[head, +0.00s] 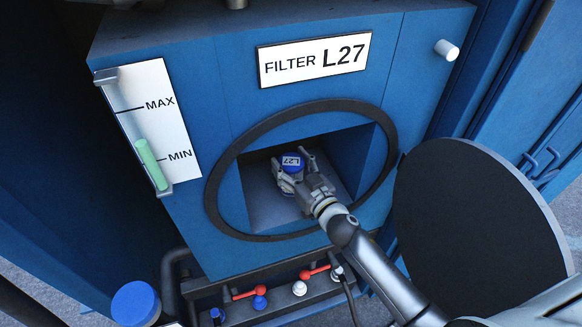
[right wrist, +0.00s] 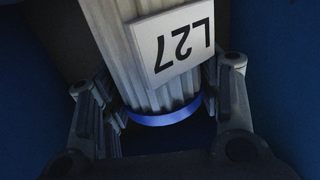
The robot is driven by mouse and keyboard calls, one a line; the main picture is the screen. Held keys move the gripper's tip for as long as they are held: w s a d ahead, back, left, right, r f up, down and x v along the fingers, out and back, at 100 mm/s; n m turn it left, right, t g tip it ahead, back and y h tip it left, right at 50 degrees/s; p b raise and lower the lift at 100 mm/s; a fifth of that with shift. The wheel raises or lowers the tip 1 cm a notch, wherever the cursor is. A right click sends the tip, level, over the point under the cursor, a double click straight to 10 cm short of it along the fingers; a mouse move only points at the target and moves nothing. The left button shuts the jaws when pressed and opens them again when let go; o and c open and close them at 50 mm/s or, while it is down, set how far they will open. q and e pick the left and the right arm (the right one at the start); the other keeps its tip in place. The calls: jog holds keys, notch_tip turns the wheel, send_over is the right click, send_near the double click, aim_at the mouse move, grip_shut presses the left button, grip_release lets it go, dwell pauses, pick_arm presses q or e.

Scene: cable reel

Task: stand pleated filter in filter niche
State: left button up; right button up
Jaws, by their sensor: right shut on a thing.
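The pleated filter is a pale ribbed cylinder with a blue cap (head: 292,161) marked L27. It is inside the filter niche (head: 259,211), a square recess framed by a dark ring, and looks about upright. My right gripper (head: 296,181) reaches into the opening and is shut on the filter. In the right wrist view the grey pleats (right wrist: 112,38), an L27 label and a blue band show between the fingers. The filter's base is hidden in the head view, so I cannot tell whether it touches the niche floor. My left gripper is out of view.
A round dark cover (head: 470,225) stands open to the right of the niche, beside my right arm. A blue-capped cylinder (head: 135,303) is at lower left. Red-handled valves (head: 314,272) run below the opening. A level gauge (head: 150,120) is at left.

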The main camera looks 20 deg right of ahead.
jog(key=shift+r, duration=0.1)
jog(key=shift+f, duration=0.2)
jog(key=o, duration=1.3)
jog(key=shift+c, duration=0.2)
jog(key=shift+r, duration=0.1)
jog(key=shift+r, duration=0.2)
jog(key=b+v, duration=0.2)
jog(key=v, duration=0.9)
jog(key=shift+f, duration=0.2)
jog(key=shift+s+d+r+b, duration=0.2)
jog(key=shift+s+b, duration=0.15)
jog(key=shift+s, duration=0.2)
jog(key=shift+f, duration=0.15)
